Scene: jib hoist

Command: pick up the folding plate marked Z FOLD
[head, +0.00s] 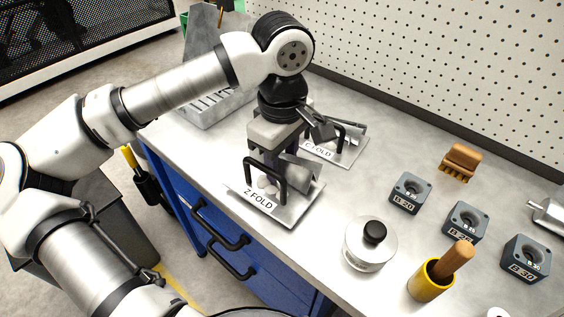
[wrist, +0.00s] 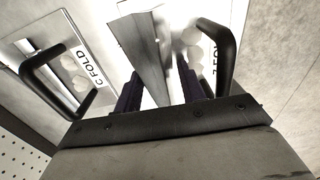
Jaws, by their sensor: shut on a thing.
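The Z FOLD plate (head: 287,217) is a flat metal plate with a black handle, pale round spots and a bent metal piece standing up from it. It is at the bench's front edge, and part of it shows in the wrist view (wrist: 205,75). My gripper (head: 275,165) points down over it. In the wrist view the fingers (wrist: 158,92) are shut on the upright bent metal of this plate, beside the black handle (wrist: 220,55). The fingertips are partly hidden in the head view. I cannot tell whether the plate touches the bench.
The C FOLD plate (head: 345,153) with its own black handle lies close behind. A slotted metal box (head: 212,105) stands left. To the right are a round weight (head: 370,245), a yellow cup (head: 430,282), dark blocks (head: 411,193) and a brown brush (head: 460,162). A pegboard wall is behind.

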